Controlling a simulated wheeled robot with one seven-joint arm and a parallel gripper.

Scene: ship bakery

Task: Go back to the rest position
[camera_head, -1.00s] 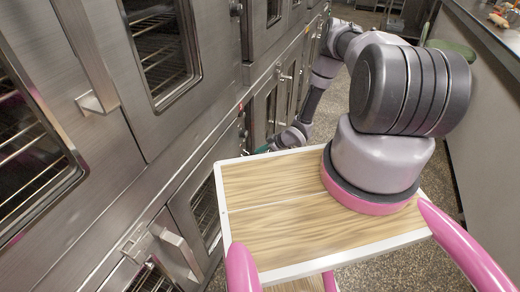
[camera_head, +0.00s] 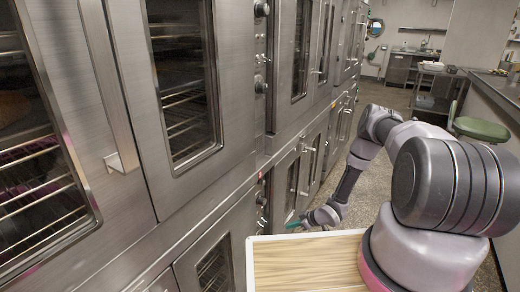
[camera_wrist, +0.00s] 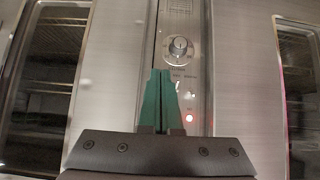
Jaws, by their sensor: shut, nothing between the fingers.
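My gripper (camera_head: 298,222) is at the end of the bent arm, low beside the oven fronts in the head view. In the wrist view my gripper (camera_wrist: 160,78) has its two green fingers together, with nothing between them. The fingertips point at an oven control panel (camera_wrist: 182,20) with a round knob (camera_wrist: 179,46) and a lit red light (camera_wrist: 188,118). I cannot tell whether the fingers touch the panel.
Stacked steel ovens (camera_head: 190,80) with glass doors and handles line the left. My wooden tray top (camera_head: 300,262) is below the arm. A green stool (camera_head: 481,129) and a counter (camera_head: 500,88) stand at the right. The aisle floor (camera_head: 385,97) ahead is clear.

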